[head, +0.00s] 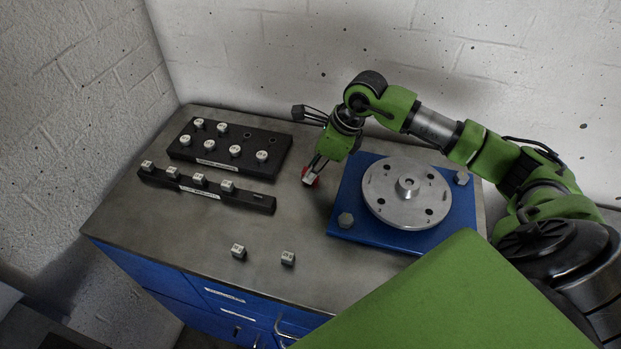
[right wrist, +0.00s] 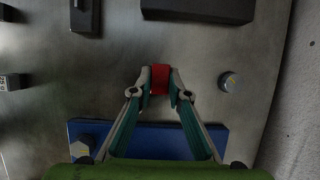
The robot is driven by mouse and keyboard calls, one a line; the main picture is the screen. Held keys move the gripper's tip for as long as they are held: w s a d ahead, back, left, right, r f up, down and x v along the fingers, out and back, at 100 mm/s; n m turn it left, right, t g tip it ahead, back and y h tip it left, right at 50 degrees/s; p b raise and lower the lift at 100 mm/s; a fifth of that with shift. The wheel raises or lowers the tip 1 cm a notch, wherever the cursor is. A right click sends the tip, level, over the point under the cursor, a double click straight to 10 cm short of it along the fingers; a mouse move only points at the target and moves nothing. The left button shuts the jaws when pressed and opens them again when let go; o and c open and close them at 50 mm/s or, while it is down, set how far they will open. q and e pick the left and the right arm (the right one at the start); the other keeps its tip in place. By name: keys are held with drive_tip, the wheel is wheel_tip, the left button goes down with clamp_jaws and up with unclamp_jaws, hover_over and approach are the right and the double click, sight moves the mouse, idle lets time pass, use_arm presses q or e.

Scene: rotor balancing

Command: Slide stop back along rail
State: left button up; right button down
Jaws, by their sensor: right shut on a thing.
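A small red block (head: 316,181), which looks like the stop, stands on the grey bench left of the blue base plate (head: 345,205). In the right wrist view the red block (right wrist: 160,80) sits between both fingertips of my right gripper (right wrist: 160,84), which is shut on it. In the head view my right gripper (head: 311,178) points down at the bench and partly hides the block. I cannot make out a rail under the block. My left gripper is not in view.
A grey rotor disc (head: 407,190) sits on the blue plate. A black peg block (head: 275,145) and a slim black rack (head: 258,203) hold small weights at left. Two loose weights (head: 238,250) (head: 288,258) lie near the front edge. Walls stand behind and left.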

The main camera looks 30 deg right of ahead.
drive_tip(key=c, duration=1.9)
unclamp_jaws()
drive_tip(key=v, duration=1.2)
